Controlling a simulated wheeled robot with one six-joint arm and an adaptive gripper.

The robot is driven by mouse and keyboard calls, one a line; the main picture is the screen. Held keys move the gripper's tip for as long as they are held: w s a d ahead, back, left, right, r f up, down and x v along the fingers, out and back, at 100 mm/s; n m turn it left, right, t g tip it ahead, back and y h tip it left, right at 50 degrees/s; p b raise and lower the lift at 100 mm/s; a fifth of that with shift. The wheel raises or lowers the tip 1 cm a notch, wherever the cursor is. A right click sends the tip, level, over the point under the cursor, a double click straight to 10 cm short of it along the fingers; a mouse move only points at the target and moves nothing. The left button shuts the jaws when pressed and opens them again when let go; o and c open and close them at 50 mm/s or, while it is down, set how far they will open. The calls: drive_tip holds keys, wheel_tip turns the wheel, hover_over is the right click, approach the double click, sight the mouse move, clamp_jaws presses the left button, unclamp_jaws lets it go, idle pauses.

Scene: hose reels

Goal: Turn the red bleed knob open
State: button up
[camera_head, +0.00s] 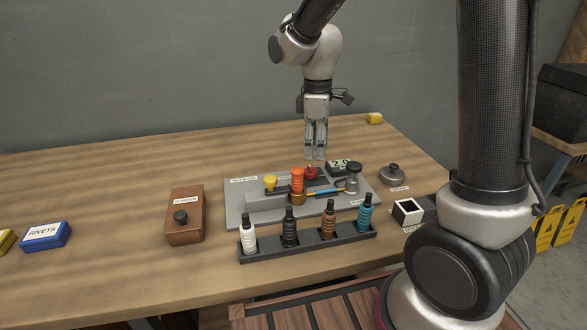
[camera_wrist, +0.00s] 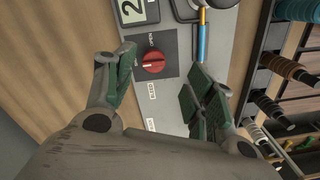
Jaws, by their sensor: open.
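The red bleed knob (camera_wrist: 153,62) sits on a dark square plate on the grey panel (camera_wrist: 172,20). A white "BLEED" label and an "OPEN" mark lie beside it. In the head view the red knob (camera_head: 311,172) shows just below my gripper (camera_head: 315,157), which points down over it. In the wrist view my gripper (camera_wrist: 160,85) is open, with its green-padded fingers on either side of the knob's line and the knob between and beyond their tips. I cannot tell whether either finger touches the knob.
A rack (camera_head: 310,244) of several bottles stands in front. The table's left part holds a brown box (camera_head: 184,222).

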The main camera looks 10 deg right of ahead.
sight(311, 168)
drive_tip(key=shift+w+a+r+n, duration=0.2)
drive_tip(key=shift+w+a+n, duration=0.15)
drive_tip(key=shift+n, duration=0.15)
drive_tip(key=shift+w+a+n, duration=0.1)
drive_tip(key=shift+n, duration=0.6)
wheel_tip(311, 168, down, 8)
drive_tip(key=shift+r, duration=0.1)
drive_tip(key=c, duration=1)
